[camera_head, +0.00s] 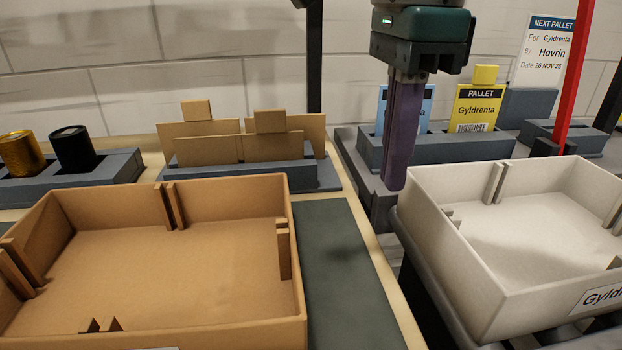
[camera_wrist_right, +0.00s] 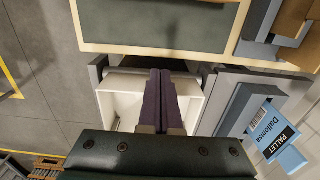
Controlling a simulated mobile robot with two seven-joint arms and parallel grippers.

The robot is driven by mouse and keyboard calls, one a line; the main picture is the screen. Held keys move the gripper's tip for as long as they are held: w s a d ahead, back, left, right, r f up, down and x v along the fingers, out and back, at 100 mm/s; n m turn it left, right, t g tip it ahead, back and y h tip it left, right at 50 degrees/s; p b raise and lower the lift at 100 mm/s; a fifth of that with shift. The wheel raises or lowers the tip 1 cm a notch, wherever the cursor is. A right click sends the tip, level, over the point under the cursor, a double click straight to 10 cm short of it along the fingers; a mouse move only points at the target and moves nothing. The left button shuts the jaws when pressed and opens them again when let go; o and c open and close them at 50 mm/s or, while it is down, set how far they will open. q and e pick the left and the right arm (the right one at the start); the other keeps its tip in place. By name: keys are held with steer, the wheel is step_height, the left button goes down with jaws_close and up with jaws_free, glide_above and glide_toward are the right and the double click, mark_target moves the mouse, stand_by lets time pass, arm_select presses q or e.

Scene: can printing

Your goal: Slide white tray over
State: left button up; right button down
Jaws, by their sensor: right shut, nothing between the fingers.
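The white tray (camera_head: 500,285) stands at the right on a dark grey stand, empty, with a label on its front wall. My right gripper (camera_head: 393,186) points down with its purple fingers shut and nothing between them. In the head view its tips are just left of the white tray's back left corner; I cannot tell whether they touch. In the right wrist view the white tray (camera_wrist_right: 113,106) lies beyond the shut fingers (camera_wrist_right: 162,80), which hide part of it. My left gripper is not in view.
Behind are a holder with brown cards (camera_head: 240,180), a black can (camera_head: 72,148), a gold can (camera_head: 20,153) and a yellow pallet card (camera_head: 478,110). A red post (camera_head: 577,70) rises behind the white tray.

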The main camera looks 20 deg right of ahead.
mark_target(418, 229)
step_height(418, 229, down, 9)
steer(key=shift+d+r, duration=0.1)
steer(key=shift+r, duration=0.1)
steer(key=d, duration=0.3)
steer(key=shift+s+f+p, duration=0.2)
steer(key=shift+s+p, duration=0.1)
steer(key=shift+s+d, duration=0.1)
steer(key=shift+d, duration=0.3)
